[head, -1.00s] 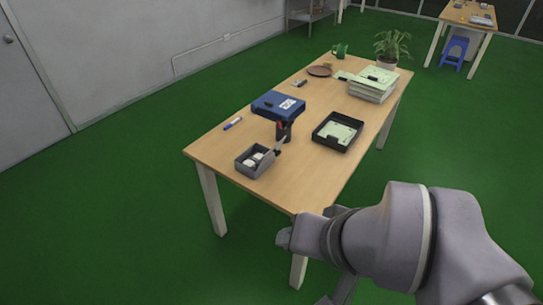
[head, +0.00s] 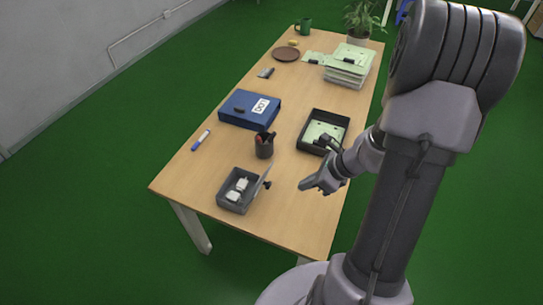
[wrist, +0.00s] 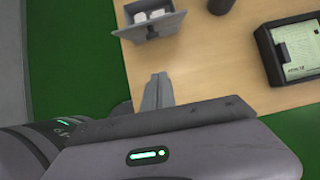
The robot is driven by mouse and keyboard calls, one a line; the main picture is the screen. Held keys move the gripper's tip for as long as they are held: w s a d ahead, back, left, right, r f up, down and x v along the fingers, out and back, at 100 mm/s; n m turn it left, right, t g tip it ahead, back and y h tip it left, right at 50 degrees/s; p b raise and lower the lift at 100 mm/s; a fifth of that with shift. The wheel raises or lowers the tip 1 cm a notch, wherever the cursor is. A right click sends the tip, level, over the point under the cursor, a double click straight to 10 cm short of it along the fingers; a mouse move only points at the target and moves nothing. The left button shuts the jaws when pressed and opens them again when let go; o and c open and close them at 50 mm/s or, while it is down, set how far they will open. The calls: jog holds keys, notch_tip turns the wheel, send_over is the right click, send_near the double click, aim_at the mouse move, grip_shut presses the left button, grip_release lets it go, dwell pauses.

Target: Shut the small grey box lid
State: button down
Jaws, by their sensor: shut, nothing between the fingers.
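The small grey box (head: 231,201) stands on the near end of the wooden table, with white items inside. Its lid (head: 257,184) stands up, open, on the box's right side in the head view. The box also shows at the top of the wrist view (wrist: 133,32), with its raised lid (wrist: 164,27) nearer my gripper. My gripper (head: 305,185) is shut and empty, over the table to the right of the box and apart from the lid. Its fingertips show in the wrist view (wrist: 158,78), below the lid.
A dark pen cup (head: 264,147) stands behind the box. A black tray (head: 302,140) with papers lies behind my gripper. A blue binder (head: 236,117) and a marker (head: 201,140) lie farther left. The table (head: 270,225) is bare between box and gripper.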

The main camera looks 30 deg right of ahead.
jog(key=w+a+f+b, duration=0.3)
jog(key=w+a+f, duration=0.2)
jog(key=w+f, duration=0.1)
jog(key=shift+w+b, duration=0.15)
jog(key=shift+b, duration=0.25)
jog(key=shift+a+r+p, duration=0.15)
jog(key=shift+p, duration=0.15)
